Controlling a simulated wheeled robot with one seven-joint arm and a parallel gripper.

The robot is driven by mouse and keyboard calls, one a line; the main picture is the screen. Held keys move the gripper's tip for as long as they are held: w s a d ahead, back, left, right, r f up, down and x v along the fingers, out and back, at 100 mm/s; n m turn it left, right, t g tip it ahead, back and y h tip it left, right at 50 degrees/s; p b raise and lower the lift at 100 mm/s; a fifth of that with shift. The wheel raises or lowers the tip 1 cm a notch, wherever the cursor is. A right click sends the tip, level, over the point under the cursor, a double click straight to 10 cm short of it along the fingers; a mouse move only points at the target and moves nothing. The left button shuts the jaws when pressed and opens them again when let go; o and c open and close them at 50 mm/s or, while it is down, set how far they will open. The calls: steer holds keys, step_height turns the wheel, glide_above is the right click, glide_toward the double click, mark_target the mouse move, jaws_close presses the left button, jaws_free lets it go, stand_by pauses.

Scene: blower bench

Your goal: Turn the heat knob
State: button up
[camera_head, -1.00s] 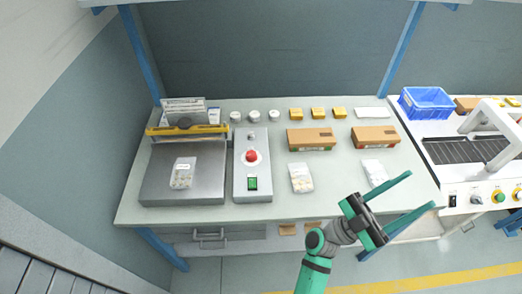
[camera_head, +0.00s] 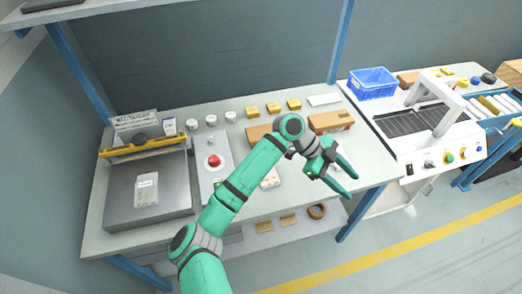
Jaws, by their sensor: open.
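The labels are too small to read, so I cannot tell for sure which control is the heat knob; the grey one looks most like a knob. My gripper (camera_head: 353,187) has its two green fingers spread, empty. It hangs over the front right edge of the workbench, to the left of the panel and apart from it.
The workbench (camera_head: 110,205) carries a sealer plate (camera_head: 160,205), a box with a red button (camera_head: 214,160), and small boxes. A blue bin (camera_head: 372,82) stands behind the white machine's left end. A blue table leg (camera_head: 358,212) stands below my gripper. Floor is open in front.

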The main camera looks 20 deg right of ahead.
steer(key=w+a+f+n+t+y, duration=0.2)
steer(key=w+a+y, duration=0.1)
steer(key=w+a, duration=0.4)
steer(key=n+t+y, duration=0.5)
steer(key=n+y, duration=0.3)
steer(key=y, duration=0.2)
glide_toward(214, 158)
steer(key=x, duration=0.8)
steer(key=shift+s+a, duration=0.1)
steer(key=shift+a, duration=0.05)
steer(key=c, duration=1.1)
steer(key=shift+o, duration=0.2)
